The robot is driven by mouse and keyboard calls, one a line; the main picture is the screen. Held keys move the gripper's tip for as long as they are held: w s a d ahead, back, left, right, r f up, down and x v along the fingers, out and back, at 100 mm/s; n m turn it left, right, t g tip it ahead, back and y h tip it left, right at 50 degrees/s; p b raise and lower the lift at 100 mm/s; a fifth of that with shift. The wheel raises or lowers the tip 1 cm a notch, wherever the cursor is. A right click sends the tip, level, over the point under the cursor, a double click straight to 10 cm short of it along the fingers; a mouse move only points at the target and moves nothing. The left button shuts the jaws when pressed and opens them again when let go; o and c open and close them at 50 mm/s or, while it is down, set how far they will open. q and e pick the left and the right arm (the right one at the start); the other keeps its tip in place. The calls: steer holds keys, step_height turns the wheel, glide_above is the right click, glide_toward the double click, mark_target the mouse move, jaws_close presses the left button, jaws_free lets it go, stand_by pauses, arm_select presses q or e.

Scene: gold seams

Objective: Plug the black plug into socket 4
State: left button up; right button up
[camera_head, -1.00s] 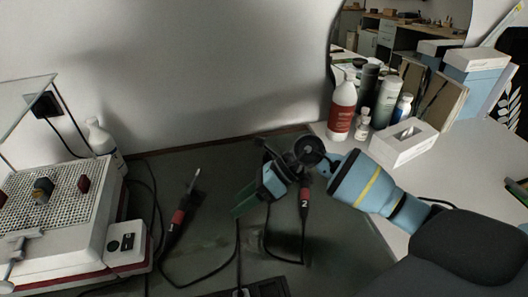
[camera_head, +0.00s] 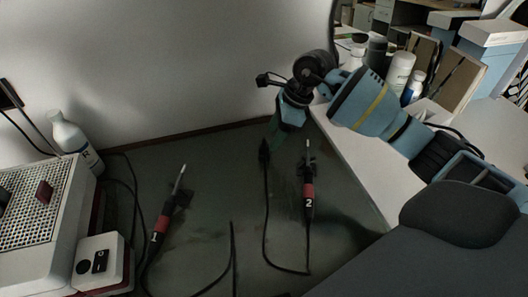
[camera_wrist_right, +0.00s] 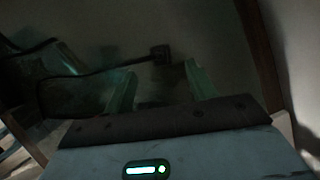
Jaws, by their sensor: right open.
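The black plug (camera_head: 264,152) lies on the dark bench mat in the head view, near the back edge, with its cable running forward and looping toward the iron marked 2. My right gripper (camera_head: 273,132) is at the back of the mat, just beyond the plug, with green fingers pointing down. In the right wrist view the gripper (camera_wrist_right: 160,68) is open and empty, and the plug (camera_wrist_right: 160,54) shows just ahead of the gap between its fingertips, apart from them. Socket 4 is not in view. My left gripper is not in view.
Iron 1 (camera_head: 165,215) and iron 2 (camera_head: 309,196) lie on the mat (camera_head: 215,185). A perforated box (camera_head: 45,205) and a white switch box (camera_head: 98,263) stand at left beside a white bottle (camera_head: 72,135). Bottles and boxes (camera_head: 490,50) stand at back right.

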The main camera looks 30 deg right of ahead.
mark_target(266, 146)
steer(key=shift+x, duration=0.9)
steer(key=shift+x, duration=2.65)
steer(key=c, duration=1)
steer(key=shift+r, duration=0.1)
